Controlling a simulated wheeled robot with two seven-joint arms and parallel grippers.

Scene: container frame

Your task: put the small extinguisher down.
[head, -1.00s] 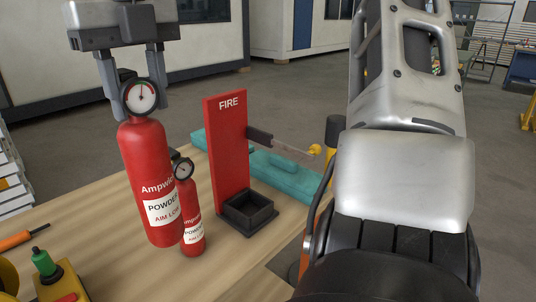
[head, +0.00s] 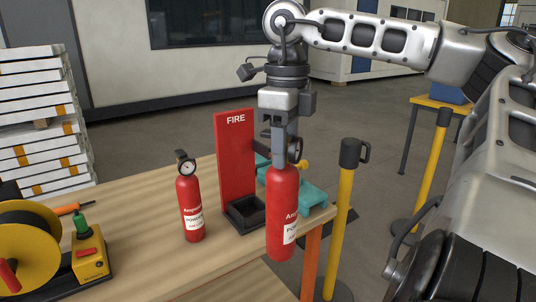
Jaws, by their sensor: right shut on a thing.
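My right gripper (head: 285,150) is shut on a red extinguisher (head: 282,215) near its top and holds it upright. This extinguisher appears larger in the picture than the other one; its gauge shows beside the fingers. It hangs in front of the table's near right edge in the picture, and I see no support under it. A smaller-looking red extinguisher (head: 190,208) with a gauge stands upright on the table, left of the red FIRE stand (head: 236,160). The stand's black open holder (head: 245,213) looks empty. My left gripper is not in view.
The wooden table (head: 150,225) has bare room around the standing extinguisher. A yellow reel (head: 25,235) and a yellow box with a green knob (head: 88,262) lie at left. Teal material (head: 312,195) lies behind the held extinguisher. A yellow post (head: 345,220) stands right of the table.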

